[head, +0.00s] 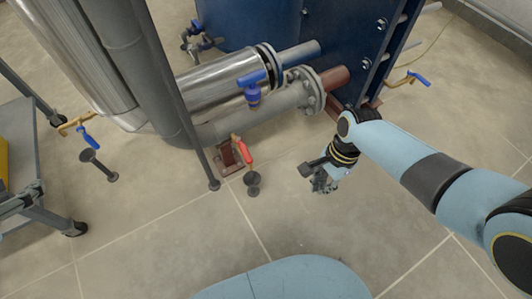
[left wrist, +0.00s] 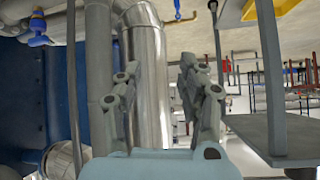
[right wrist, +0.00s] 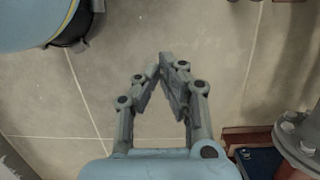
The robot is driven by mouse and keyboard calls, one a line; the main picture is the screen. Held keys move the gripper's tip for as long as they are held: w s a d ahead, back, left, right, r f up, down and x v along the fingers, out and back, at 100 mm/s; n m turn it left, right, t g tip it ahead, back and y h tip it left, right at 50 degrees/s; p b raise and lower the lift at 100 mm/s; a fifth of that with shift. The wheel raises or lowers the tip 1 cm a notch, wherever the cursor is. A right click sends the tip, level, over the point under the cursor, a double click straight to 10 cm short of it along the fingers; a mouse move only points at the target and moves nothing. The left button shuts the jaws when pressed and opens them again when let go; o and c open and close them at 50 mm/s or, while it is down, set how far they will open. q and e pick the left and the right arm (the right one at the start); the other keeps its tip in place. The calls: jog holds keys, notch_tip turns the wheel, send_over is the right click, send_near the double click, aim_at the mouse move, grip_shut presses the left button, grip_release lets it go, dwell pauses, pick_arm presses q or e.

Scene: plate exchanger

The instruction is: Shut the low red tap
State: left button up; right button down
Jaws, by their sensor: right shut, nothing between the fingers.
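The low red tap (head: 243,150) is in the middle of the head view, low beside the grey flanged pipe. Its red lever slants down to the right, above a dark drain cup (head: 253,183) on the floor. My right gripper (head: 322,184) is to the right of the tap and clearly apart from it, low over the tiles. In the right wrist view the fingertips of the right gripper (right wrist: 166,66) meet with nothing between them. My left gripper (left wrist: 158,88) shows only in the left wrist view, its fingers apart and empty.
A grey pipe (head: 285,101) with a blue-handled valve (head: 252,90) runs above the tap. A thin grey post (head: 187,125) stands just left of it. A grey trolley (head: 22,150) is at far left. The tiled floor in front is clear.

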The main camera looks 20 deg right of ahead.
aim_at(244, 150)
pick_arm(q)
jog(key=s+f+g+b, duration=0.5)
jog(key=s+f+g, duration=0.2)
jog(key=s+f, duration=0.95)
pick_arm(e)
jog(key=w+a+r+m+y, duration=0.1)
jog(key=w+r, duration=0.3)
jog(key=w, duration=0.4)
jog(key=w+a+r+y, duration=0.1)
jog(key=w+r, duration=0.2)
jog(key=w, duration=0.6)
pick_arm(q)
notch_tip(244, 150, up, 2)
jog(key=w+d+b, duration=0.1)
jog(key=w+b, duration=0.2)
jog(key=b, duration=0.1)
notch_tip(244, 150, down, 7)
jog(key=w+t+b, duration=0.2)
jog(key=t+b, duration=0.2)
jog(key=t, duration=0.3)
jog(key=shift+h, duration=0.4)
pick_arm(e)
jog(key=a+f, duration=0.8)
jog(key=shift+s+f, duration=0.2)
jog(key=shift+s, duration=0.25)
pick_arm(q)
jog(key=shift+r, duration=0.1)
pick_arm(e)
jog(key=shift+t, duration=0.3)
